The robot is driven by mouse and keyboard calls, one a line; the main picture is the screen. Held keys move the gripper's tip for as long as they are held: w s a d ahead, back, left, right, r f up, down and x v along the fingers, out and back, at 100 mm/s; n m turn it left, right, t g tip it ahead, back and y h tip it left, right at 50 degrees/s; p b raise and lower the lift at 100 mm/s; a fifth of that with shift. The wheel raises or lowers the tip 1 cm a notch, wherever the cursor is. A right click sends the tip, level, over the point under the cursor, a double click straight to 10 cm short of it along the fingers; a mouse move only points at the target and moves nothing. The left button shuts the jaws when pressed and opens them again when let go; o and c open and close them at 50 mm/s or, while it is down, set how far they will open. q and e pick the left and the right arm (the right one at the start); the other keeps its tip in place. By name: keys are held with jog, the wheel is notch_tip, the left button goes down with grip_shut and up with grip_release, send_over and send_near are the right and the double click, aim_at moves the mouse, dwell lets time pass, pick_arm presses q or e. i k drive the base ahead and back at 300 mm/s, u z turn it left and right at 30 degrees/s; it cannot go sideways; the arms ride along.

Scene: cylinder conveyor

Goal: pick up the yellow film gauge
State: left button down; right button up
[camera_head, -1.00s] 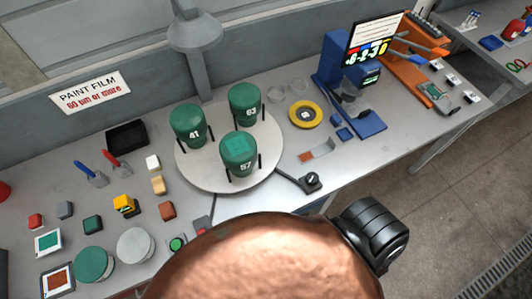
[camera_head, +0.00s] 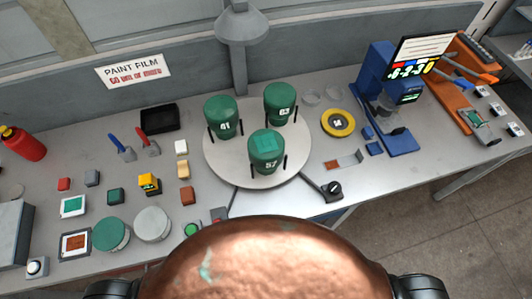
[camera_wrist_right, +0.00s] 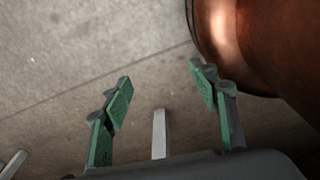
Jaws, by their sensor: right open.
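A small yellow block-like gauge (camera_head: 149,183) with a dark lower face stands on the left part of the grey bench in the head view. It is among small coloured blocks, above the green and pale round discs. My right gripper (camera_wrist_right: 161,78) shows only in its wrist view, with its two green-padded fingers apart and nothing between them. It is over the bare floor, away from the gauge. My left gripper is in neither current view.
A white turntable (camera_head: 222,171) bears three green numbered cylinders. A yellow ring-shaped disc (camera_head: 338,123) and a blue stand (camera_head: 377,75) are at right. My copper-coloured body hides the bench's near middle edge.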

aim_at(148, 182)
jog(key=u, duration=1.45)
jog(key=k, duration=0.5)
jog(key=z, duration=3)
jog(key=k, duration=2.45)
jog(key=u, duration=1.2)
